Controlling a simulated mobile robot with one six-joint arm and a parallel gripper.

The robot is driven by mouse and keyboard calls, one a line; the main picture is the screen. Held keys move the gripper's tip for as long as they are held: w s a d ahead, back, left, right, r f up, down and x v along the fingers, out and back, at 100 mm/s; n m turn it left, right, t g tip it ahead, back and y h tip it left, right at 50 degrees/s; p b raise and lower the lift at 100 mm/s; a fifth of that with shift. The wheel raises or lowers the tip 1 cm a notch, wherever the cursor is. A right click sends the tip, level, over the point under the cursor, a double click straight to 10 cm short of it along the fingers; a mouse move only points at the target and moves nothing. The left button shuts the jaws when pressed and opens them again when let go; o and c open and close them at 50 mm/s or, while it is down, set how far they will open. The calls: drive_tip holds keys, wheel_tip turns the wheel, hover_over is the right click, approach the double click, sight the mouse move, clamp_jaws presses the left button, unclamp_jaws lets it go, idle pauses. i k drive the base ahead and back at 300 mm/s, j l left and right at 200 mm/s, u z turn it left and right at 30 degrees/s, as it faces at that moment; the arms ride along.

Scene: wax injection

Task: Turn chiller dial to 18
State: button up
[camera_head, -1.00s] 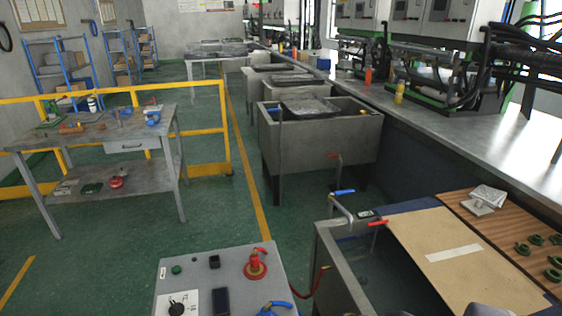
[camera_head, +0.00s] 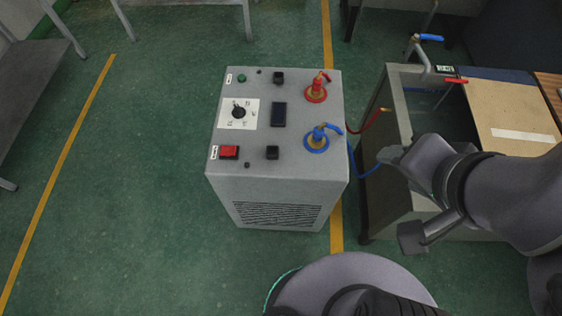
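The chiller (camera_head: 285,180) is a grey box standing on the floor in the middle of the head view. Its black round dial (camera_head: 239,113) sits on a white scale plate (camera_head: 225,104) at the left of the top panel. The numbers on the plate are too small to read, so I cannot tell the dial's setting. My gripper (camera_head: 393,156) is to the right of the chiller, apart from it and well away from the dial. Its fingers are not clear enough to tell whether they are open or shut.
The panel also carries a dark display (camera_head: 279,114), a red switch (camera_head: 229,152), a red valve (camera_head: 317,88) and a blue valve (camera_head: 317,138) with hoses running right. A metal tank (camera_head: 398,100) stands close on the right. The floor (camera_head: 130,200) left of the chiller is clear.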

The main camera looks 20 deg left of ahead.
sight(238, 112)
drive_tip(key=u, duration=1.45)
